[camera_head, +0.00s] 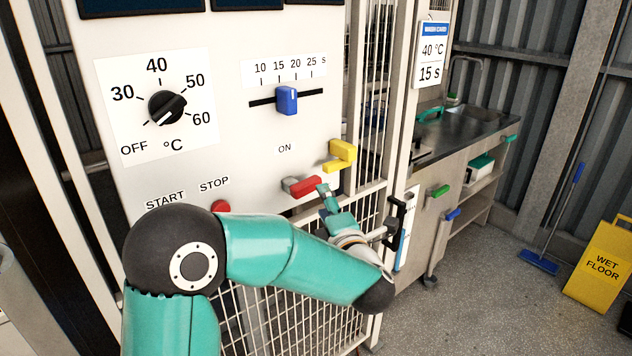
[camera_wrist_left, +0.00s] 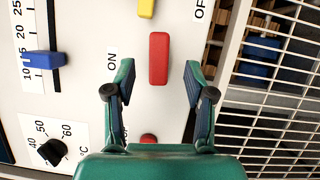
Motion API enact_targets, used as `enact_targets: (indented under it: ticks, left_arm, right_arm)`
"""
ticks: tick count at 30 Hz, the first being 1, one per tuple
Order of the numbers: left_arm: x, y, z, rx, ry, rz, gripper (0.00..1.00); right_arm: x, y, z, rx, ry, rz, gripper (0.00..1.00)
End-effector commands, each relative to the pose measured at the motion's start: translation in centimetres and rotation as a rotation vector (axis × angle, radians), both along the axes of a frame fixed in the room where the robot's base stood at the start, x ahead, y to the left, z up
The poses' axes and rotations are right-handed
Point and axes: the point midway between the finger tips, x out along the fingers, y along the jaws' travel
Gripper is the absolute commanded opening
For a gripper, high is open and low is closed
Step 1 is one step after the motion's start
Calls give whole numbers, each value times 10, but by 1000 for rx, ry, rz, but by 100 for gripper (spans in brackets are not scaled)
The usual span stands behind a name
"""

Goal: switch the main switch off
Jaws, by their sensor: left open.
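The main switch has a red handle (camera_head: 304,186) on the white front panel, below the ON label (camera_head: 285,148). The handle lies roughly sideways in the head view, with a grey part at its left end. In the left wrist view the red handle (camera_wrist_left: 158,58) shows between and ahead of the fingertips, with ON on one side and a partly cut OFF label on the other. My left gripper (camera_head: 327,196) is open and empty, just right of the handle. Its fingers (camera_wrist_left: 159,78) stand apart on both sides of the handle's line; contact cannot be told. My right gripper is not in view.
A yellow handle (camera_head: 341,153) sits close above and right of the switch. The red stop button (camera_head: 221,206), blue slider (camera_head: 287,100) and black temperature knob (camera_head: 167,107) share the panel. A wire-mesh guard (camera_wrist_left: 270,105) borders it. A wet-floor sign (camera_head: 604,262) stands far right.

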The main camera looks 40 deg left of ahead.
Motion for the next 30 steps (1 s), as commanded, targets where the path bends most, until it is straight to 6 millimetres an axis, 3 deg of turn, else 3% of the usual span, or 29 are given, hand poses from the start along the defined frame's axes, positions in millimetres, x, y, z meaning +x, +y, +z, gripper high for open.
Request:
enact_targets:
  ticks: [3, 10, 24, 30]
  left_arm:
    - [13, 23, 3, -1, 1, 5, 54]
    - [31, 52, 3, -1, 1, 2, 54]
    - [38, 62, 3, 0, 0, -1, 54]
    - [38, 62, 2, -1, 1, -1, 21]
  right_arm:
    - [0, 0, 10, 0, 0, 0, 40]
    - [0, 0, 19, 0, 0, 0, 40]
    - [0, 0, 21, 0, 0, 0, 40]
    - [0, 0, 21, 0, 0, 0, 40]
